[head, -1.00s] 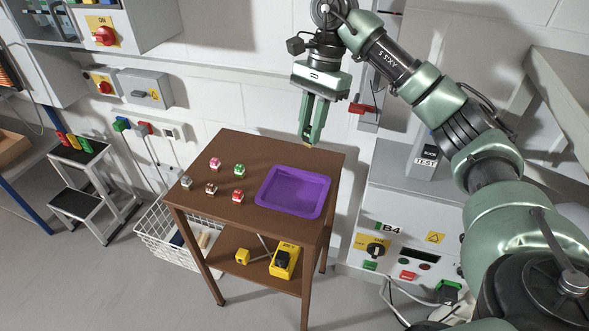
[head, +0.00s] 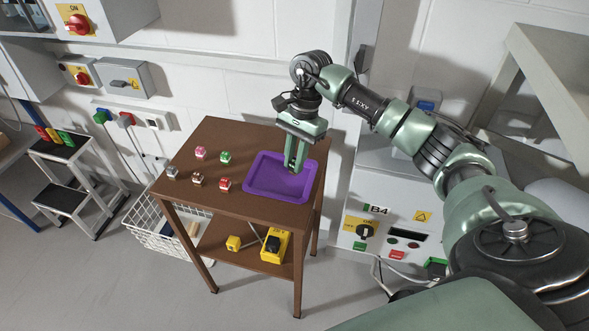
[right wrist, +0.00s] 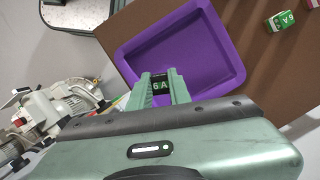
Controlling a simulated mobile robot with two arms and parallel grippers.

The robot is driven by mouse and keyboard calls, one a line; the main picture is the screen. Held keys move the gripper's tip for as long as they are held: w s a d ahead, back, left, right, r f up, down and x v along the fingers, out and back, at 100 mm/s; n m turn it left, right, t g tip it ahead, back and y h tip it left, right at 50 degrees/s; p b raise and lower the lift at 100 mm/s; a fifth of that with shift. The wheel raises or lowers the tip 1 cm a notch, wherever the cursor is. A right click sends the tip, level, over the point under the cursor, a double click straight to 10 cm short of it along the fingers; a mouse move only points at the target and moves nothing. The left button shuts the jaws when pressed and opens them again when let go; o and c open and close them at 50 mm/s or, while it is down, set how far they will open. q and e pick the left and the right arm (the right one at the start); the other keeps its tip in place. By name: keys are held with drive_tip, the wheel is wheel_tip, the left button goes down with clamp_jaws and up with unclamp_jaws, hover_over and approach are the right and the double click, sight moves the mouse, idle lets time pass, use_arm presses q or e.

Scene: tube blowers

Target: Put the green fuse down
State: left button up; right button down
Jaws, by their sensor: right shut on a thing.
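My right gripper (head: 292,171) points down over the purple tray (head: 250,187) on the brown table. In the right wrist view its fingers (right wrist: 159,88) are shut on a small fuse (right wrist: 159,84) marked "6 A". Its visible face looks dark, in shadow; the marking matches a green fuse (right wrist: 281,20) standing on the table. The held fuse overlaps the near part of the tray (right wrist: 222,45) in that view; I cannot tell whether it touches the tray floor. The tray looks empty. The head view also shows the table's green fuse (head: 225,157). My left gripper is out of view.
Left of the tray stand a pink fuse (head: 200,153), a grey one (head: 172,172), a brown one (head: 197,179) and a red one (head: 224,184). The brown table (head: 240,140) has clear room between them. A control cabinet (head: 375,205) stands to its right.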

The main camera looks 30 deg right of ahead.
drive_tip(key=x, duration=0.2)
drive_tip(key=d+x, duration=0.1)
drive_tip(key=x, duration=0.1)
drive_tip(key=shift+w, duration=0.15)
drive_tip(key=c, duration=1.3)
unclamp_jaws()
drive_tip(key=shift+f, duration=0.1)
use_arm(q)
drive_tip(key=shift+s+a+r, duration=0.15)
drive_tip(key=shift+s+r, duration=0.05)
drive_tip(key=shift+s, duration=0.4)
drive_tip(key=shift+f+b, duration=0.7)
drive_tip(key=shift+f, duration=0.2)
use_arm(e)
drive_tip(key=v, duration=1.2)
